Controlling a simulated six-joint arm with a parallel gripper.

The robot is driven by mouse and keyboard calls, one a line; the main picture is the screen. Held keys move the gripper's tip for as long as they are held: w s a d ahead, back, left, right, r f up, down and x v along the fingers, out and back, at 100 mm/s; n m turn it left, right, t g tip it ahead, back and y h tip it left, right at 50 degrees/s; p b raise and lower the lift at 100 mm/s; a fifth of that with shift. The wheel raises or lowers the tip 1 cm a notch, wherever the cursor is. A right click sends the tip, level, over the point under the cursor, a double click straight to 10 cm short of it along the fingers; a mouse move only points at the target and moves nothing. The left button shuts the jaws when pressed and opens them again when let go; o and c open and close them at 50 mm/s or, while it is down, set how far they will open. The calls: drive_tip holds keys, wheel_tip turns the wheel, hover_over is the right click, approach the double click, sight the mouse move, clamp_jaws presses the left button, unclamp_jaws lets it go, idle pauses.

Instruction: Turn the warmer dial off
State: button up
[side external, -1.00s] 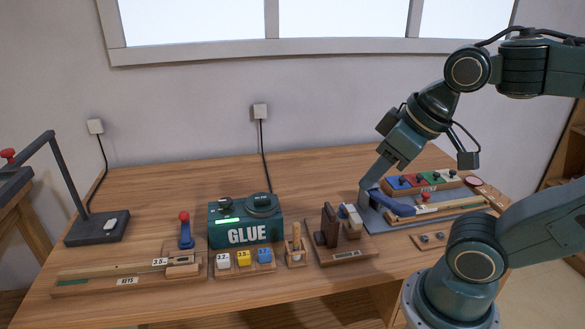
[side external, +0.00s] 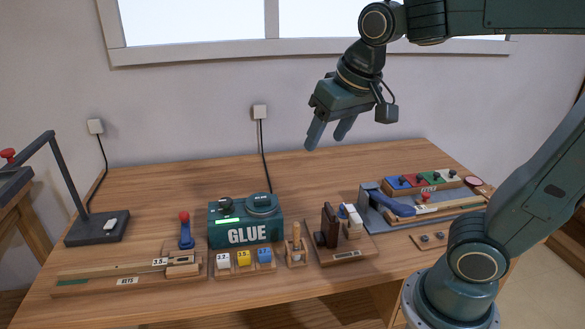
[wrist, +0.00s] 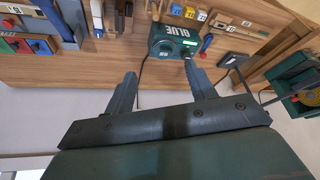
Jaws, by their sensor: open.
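The glue warmer is a green box (side external: 246,233) marked GLUE, standing at the middle of the table. A small dark knob (side external: 225,202) sits on its top left, beside a wider round dark lid (side external: 263,203); I cannot tell the knob's setting. A light bar on the box glows green (side external: 228,221). My gripper (side external: 328,138) is open and empty, in the air above and to the right of the box. In the wrist view the box (wrist: 176,40) lies beyond my open fingers (wrist: 161,73), apart from them.
In front of the box stand several numbered blocks (side external: 243,258) and a wooden peg (side external: 296,243).

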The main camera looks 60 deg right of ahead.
drive_tip(key=w+m, duration=0.3)
drive_tip(key=w, duration=0.5)
drive_tip(key=m+g+h, duration=0.3)
drive_tip(key=m, duration=0.4)
hover_over(225, 201)
drive_tip(key=s+a, duration=0.2)
drive_tip(key=a, duration=0.4)
wheel_tip(225, 201, down, 12)
drive_tip(key=shift+s+d+f, duration=0.1)
drive_tip(key=shift+s+d, duration=0.05)
drive_tip(key=shift+d, duration=0.1)
drive_tip(key=shift+d+f, duration=0.1)
drive_tip(key=x, duration=1.3)
drive_tip(key=shift+d+f, duration=0.15)
drive_tip(key=shift+f, duration=0.05)
drive_tip(key=c, duration=1)
